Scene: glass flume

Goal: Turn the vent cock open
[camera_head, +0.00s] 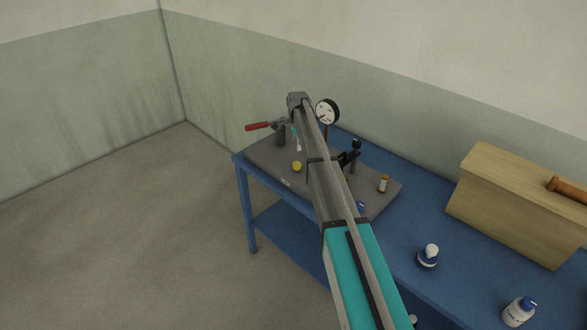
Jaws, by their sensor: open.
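On a grey base plate (262,151) on the blue bench stands a grey fitting (281,134) with a red lever (257,126) pointing left, roughly level. A small yellow knob (297,166) sits near the plate's front edge. A black fitting (354,146) shows just right of my arm. I cannot tell for sure which of these is the vent cock, or whether it is open. My arm reaches from the bottom across the plate and covers its middle. I cannot make out my gripper; it seems hidden by the arm.
A round white gauge (327,112) stands behind the plate. On the blue bench (405,215) are a wooden box (505,207) and two white-and-blue bottles (428,256) (518,312). The floor left is clear.

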